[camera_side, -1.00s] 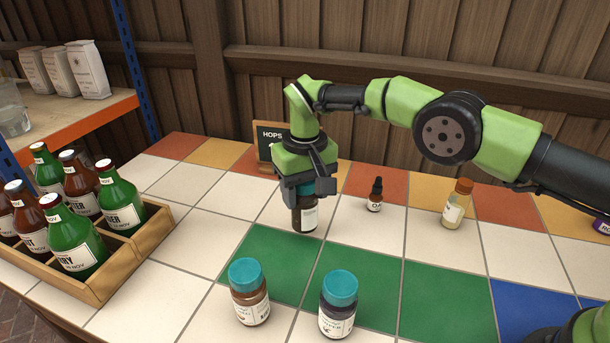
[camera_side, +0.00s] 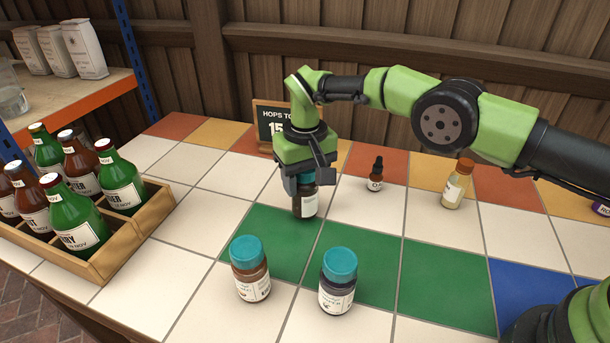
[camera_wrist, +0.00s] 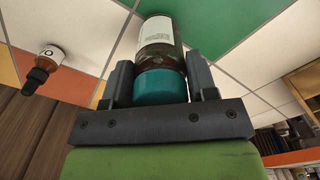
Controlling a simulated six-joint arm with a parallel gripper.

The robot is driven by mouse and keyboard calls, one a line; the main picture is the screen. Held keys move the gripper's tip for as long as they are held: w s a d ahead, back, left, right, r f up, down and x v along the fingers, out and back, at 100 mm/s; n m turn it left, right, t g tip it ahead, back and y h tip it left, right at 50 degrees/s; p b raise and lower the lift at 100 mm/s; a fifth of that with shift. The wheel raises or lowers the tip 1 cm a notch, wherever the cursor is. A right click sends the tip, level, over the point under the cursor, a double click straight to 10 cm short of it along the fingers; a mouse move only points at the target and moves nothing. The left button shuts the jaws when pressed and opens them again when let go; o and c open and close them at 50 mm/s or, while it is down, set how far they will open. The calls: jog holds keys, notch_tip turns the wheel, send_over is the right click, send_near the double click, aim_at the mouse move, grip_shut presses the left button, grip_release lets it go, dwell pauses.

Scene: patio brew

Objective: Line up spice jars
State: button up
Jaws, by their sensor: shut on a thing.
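My gripper (camera_side: 306,172) is shut on a dark spice jar (camera_side: 305,203) with a white label, gripping it at its teal lid. The jar is upright, at or just above the back edge of the green tiles (camera_side: 268,240); I cannot tell whether it touches the table. In the wrist view the held jar (camera_wrist: 158,50) sits between the two black fingers. A brown spice jar (camera_side: 250,281) with a teal lid stands at the front, on the front edge of the green tiles. A darker spice jar (camera_side: 337,289) with a teal lid stands to its right.
A small dropper bottle (camera_side: 375,182) and an orange-capped bottle (camera_side: 455,190) stand behind to the right. A chalkboard sign (camera_side: 272,118) stands behind my gripper. A wooden crate (camera_side: 126,240) of green and brown bottles is at left. The green tiles right of the jars are bare.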

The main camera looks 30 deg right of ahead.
jog(key=shift+f, duration=0.4)
jog(key=o, duration=1.1)
jog(key=shift+r, duration=0.1)
notch_tip(320, 180, up, 8)
jog(key=shift+f, duration=0.25)
jog(key=s+d+r+m+t+y, duration=0.15)
jog(key=s+d+r, duration=0.25)
jog(key=r, duration=0.6)
jog(key=s+d+r+t, duration=0.2)
jog(key=s+d+r, duration=0.2)
jog(key=r, duration=0.6)
jog(key=s+d+t, duration=0.1)
jog(key=s+d, duration=0.1)
jog(key=s, duration=0.5)
jog(key=s+d+f+m+t, duration=0.1)
jog(key=s, duration=0.6)
jog(key=s+d+f+m+t, duration=0.1)
jog(key=s+d, duration=0.1)
jog(key=s, duration=0.4)
jog(key=shift+s+d+f+m+t+y, duration=0.2)
jog(key=shift+s+d+m+t+y, duration=0.1)
jog(key=shift+s+t, duration=0.1)
